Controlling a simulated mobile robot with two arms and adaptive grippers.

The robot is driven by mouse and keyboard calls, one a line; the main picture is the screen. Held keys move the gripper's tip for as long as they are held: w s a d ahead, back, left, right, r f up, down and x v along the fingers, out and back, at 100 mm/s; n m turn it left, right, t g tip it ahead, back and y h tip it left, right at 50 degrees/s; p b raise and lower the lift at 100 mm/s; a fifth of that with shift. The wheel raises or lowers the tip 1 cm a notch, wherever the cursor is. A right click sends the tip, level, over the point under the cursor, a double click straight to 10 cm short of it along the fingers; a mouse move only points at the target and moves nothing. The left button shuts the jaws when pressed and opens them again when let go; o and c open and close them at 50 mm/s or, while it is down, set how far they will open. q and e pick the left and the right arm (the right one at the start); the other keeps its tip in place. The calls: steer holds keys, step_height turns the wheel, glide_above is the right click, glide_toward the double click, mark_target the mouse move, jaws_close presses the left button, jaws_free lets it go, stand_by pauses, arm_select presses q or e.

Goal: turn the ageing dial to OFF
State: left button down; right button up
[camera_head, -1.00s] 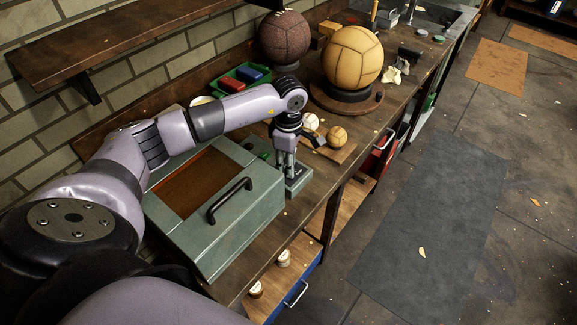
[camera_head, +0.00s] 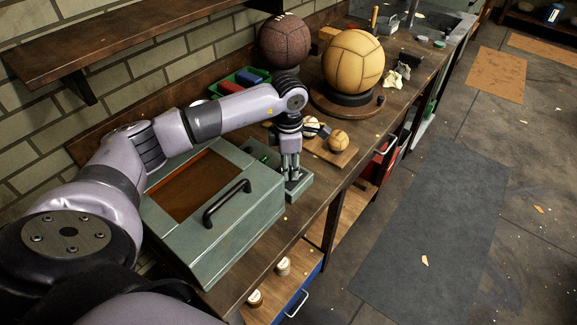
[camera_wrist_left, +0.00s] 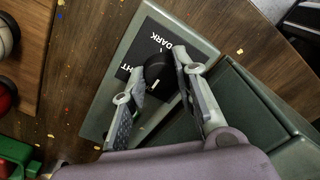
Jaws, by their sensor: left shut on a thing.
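The ageing dial (camera_wrist_left: 157,70) is a black knob with a short white mark, on a black label plate (camera_wrist_left: 149,35) reading DARK and a partly covered word ending in HT. The plate is on a grey-green control box (camera_wrist_left: 104,103), which also shows in the head view (camera_head: 302,188) at the bench's front edge. My left gripper (camera_wrist_left: 159,76) points down with its fingers on both sides of the dial, shut on it. In the head view the left gripper (camera_head: 291,174) hides the dial. No OFF marking is readable. My right gripper is not in view.
A large grey-green case (camera_head: 235,245) with a black handle (camera_head: 227,203) stands close beside the control box. A small tan ball (camera_head: 339,140) on a board, a big tan ball (camera_head: 353,60) and a dark brown ball (camera_head: 286,42) stand farther along the bench.

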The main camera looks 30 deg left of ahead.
arm_select(q)
steer(key=c, duration=1.2)
jaws_free()
steer(key=shift+c, duration=0.2)
step_height(320, 180, up, 12)
